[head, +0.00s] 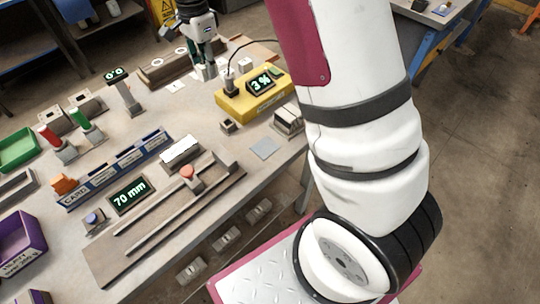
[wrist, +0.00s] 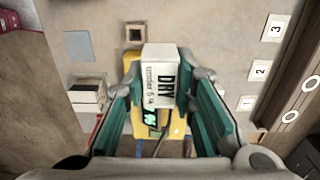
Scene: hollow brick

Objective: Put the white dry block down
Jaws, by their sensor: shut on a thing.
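The white dry block (wrist: 160,75), marked "DRY", is between the teal fingers of my gripper (wrist: 158,92) in the wrist view. The fingers are shut on its two sides. In the head view my gripper (head: 205,66) points down over the back part of the bench, left of the yellow meter (head: 255,95), whose display reads 3 %. The block covers part of the yellow meter (wrist: 133,62) in the wrist view. I cannot tell how high the block is above the bench.
White tiles numbered 1 (wrist: 246,102), 2 (wrist: 259,70) and 3 (wrist: 273,28) lie on the right in the wrist view. A bare grey square (head: 265,149), a grey-white block (head: 288,120) and a small dark socket (head: 228,126) are near the meter. A "70 mm" display (head: 130,195) stands front left.

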